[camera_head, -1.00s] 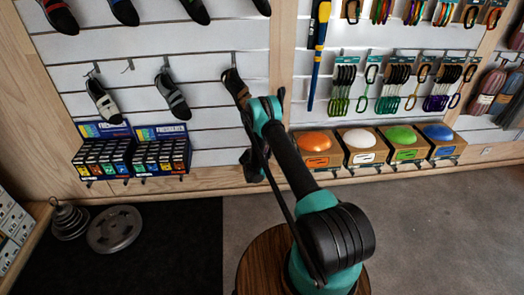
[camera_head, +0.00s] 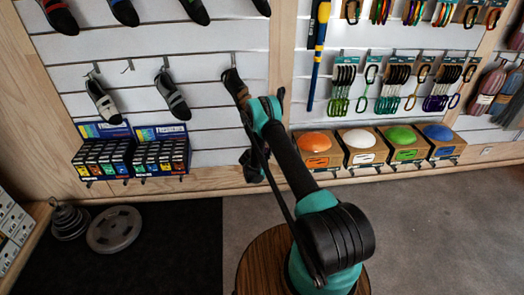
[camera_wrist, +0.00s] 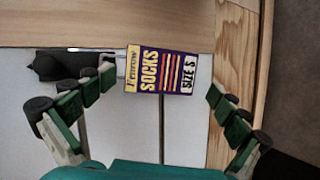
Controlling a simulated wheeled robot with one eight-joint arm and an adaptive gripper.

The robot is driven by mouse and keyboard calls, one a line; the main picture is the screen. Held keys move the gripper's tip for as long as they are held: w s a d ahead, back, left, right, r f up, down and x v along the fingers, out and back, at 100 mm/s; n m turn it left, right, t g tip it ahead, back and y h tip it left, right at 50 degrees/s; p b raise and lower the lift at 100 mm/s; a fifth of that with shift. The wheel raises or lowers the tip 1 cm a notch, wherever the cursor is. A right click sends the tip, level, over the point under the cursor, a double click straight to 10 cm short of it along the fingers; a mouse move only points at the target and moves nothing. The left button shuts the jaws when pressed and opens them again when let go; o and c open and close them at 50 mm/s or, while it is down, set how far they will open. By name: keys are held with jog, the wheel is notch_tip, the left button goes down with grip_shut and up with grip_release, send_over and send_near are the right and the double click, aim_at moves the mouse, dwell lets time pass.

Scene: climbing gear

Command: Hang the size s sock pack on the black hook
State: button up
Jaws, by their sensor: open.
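The size s sock pack (camera_wrist: 161,70) is a purple and yellow box marked "SOCKS SIZE S" in the wrist view. It lies between the open fingers of my gripper (camera_wrist: 161,84), with a gap to the right finger; whether the left fingertip touches it is unclear. A small grey bracket-like piece shows at its left end; what holds the pack is unclear. In the head view my arm reaches toward the wall, and I cannot make out the pack there. Several thin dark hooks stick out of the white panel, one of them an empty hook (camera_head: 128,66). I cannot tell which is the black hook.
A climbing shoe (camera_head: 235,86) hangs close to my arm's end, with two more shoes to its left. Blue display boxes (camera_head: 101,156) stand below them. Colored domes (camera_head: 398,134) and carabiners are at the right. Weight plates (camera_head: 114,230) lie on the floor.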

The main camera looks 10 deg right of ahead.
notch_tip(320, 180, up, 10)
jog(key=s+d+r+m+g+y, duration=0.1)
jog(key=s+d+r+m+g, duration=0.15)
jog(key=s+r, duration=0.55)
jog(key=s+d+r+m+g, duration=0.1)
jog(key=s+d+r+m, duration=0.3)
jog(key=r, duration=0.6)
jog(key=s+d+r+m+g+y, duration=0.15)
jog(key=s+r, duration=0.25)
jog(key=s, duration=1)
jog(key=s+a+r+m+g+y, duration=0.1)
jog(key=s+r+m, duration=0.15)
jog(key=s, duration=1.15)
jog(key=s+a+f+m+g+y, duration=0.1)
jog(key=s+a+f+m+y, duration=0.1)
jog(key=s, duration=1.4)
